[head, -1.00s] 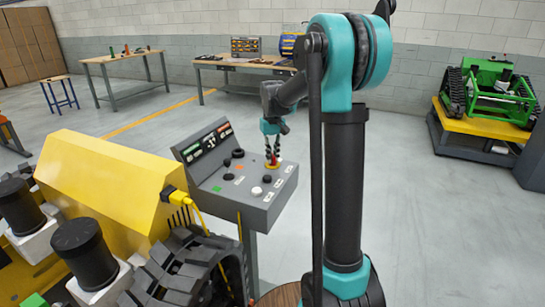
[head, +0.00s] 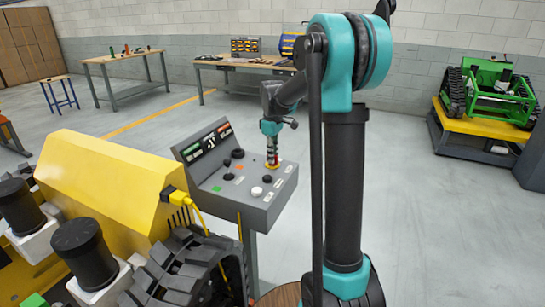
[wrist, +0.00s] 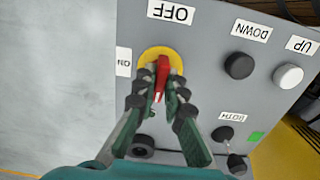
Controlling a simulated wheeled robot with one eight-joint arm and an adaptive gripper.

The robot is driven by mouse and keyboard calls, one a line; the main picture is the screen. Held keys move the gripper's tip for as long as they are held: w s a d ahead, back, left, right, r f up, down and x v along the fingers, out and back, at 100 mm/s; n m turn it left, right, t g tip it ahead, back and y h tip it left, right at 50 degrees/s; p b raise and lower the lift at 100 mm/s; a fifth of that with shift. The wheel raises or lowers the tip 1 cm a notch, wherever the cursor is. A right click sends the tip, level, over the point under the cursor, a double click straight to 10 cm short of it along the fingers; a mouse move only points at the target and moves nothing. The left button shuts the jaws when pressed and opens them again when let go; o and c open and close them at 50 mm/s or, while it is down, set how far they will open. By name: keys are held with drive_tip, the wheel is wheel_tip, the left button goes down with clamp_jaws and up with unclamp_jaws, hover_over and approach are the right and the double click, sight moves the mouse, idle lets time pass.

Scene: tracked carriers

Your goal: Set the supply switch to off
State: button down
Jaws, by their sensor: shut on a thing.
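The supply switch is a red handle (wrist: 162,75) on a round yellow plate (wrist: 175,58), on the sloped grey control panel (head: 262,207). In the wrist view an OFF label (wrist: 170,12) lies above the switch and an ON label (wrist: 123,62) to its left. The handle's long axis runs roughly up and down the picture, its upper end towards OFF. A white mark shows near its lower end. My gripper (wrist: 157,88) is shut on the handle, one finger on each side. In the head view my gripper (head: 271,158) stands over the switch and partly hides it.
A black knob (wrist: 239,65), a white knob (wrist: 288,76) and small levers stand close beside the switch. A yellow tracked machine (head: 110,175) adjoins the panel at left. Open floor lies behind the panel, with workbenches (head: 245,66) farther back.

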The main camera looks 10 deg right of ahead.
idle(0.4)
drive_tip(key=c, duration=1.6)
unclamp_jaws()
drive_tip(key=shift+r, duration=0.1)
wheel_tip(320, 180, up, 12)
